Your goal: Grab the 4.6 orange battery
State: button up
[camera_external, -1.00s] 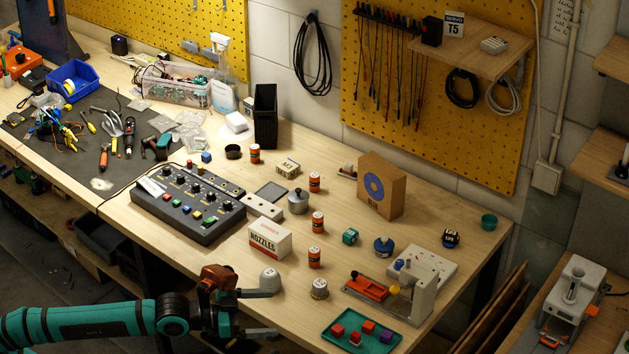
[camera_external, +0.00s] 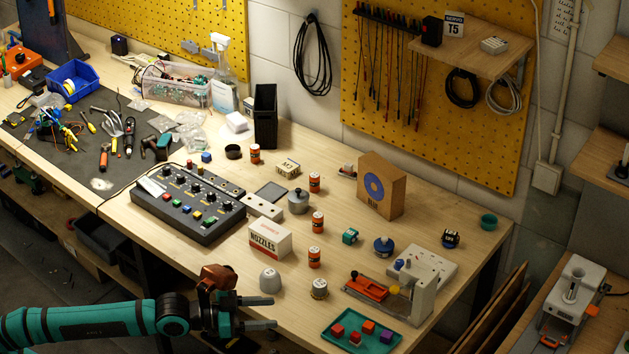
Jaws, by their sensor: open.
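Several small orange cylinders with white bands, which look like the batteries, stand upright on the bench. One battery (camera_external: 255,154) is at the back near the black bin. Another (camera_external: 315,183) stands farther right. A third (camera_external: 317,222) is nearer the front, and the nearest one (camera_external: 314,257) stands right of the nozzles box. Their labels are too small to read, so I cannot tell which is 4.6. My gripper (camera_external: 264,312) is open and empty at the bench's front edge, left of and nearer than the nearest battery, with its fingers pointing right.
A grey knob-shaped piece (camera_external: 270,280) stands just beyond my gripper, and a small round jar (camera_external: 319,289) to its right. The nozzles box (camera_external: 270,240) stands behind. A green tray (camera_external: 378,348) with coloured cubes and a grey fixture (camera_external: 424,300) with an orange part lie to the right.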

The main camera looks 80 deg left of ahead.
jog(key=n+g, duration=0.7)
jog(key=g, duration=0.9)
send_over(314, 249)
jog(key=s+d, duration=0.1)
jog(key=f, duration=0.2)
jog(key=shift+y, duration=0.4)
jog(key=f, duration=0.7)
jog(key=w+f, duration=0.1)
jog(key=f, duration=0.3)
jog(key=shift+a, duration=0.35)
jog(key=shift+w+a+f, duration=0.1)
jog(key=shift+w+f, duration=0.05)
jog(key=shift+f, duration=2.45)
jog(key=shift+c, duration=0.2)
